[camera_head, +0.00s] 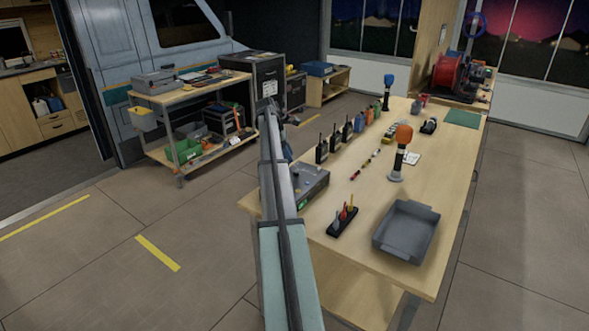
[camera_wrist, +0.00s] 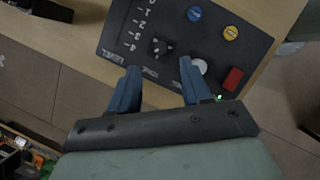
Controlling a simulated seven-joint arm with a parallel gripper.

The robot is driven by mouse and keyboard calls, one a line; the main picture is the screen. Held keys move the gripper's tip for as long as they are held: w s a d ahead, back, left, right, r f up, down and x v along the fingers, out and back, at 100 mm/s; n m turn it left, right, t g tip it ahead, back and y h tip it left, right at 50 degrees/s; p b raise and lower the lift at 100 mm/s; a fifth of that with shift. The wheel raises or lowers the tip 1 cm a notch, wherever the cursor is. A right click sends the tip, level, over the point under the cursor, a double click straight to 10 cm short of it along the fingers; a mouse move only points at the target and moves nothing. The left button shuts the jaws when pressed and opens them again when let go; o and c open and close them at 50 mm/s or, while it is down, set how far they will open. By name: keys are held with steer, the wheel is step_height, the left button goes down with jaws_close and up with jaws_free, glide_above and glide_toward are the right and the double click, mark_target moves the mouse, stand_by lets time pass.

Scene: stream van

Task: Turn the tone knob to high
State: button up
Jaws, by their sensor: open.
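A dark control box (camera_head: 312,186) sits at the near left edge of the long wooden table, partly hidden behind my arm. In the wrist view its black panel (camera_wrist: 118,40) carries a black knob (camera_wrist: 161,48) with a lobed grip, probably the tone knob. White lettering and marks lie left of and below the knob, too small to read surely. My gripper (camera_wrist: 159,67) is open, its two blue fingers apart. In this view the fingertips lie either side of and just below the knob, with nothing between them. I cannot tell their height above the panel.
The panel also bears a blue button (camera_wrist: 194,14), a yellow button (camera_wrist: 231,33), a pale round button (camera_wrist: 199,66) close to the right fingertip, and a red switch (camera_wrist: 233,79). A grey tray (camera_head: 407,230) and a black holder (camera_head: 341,221) stand nearby on the table.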

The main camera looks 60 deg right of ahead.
mark_target(296, 173)
steer(key=shift+x, duration=3.55)
jaws_close()
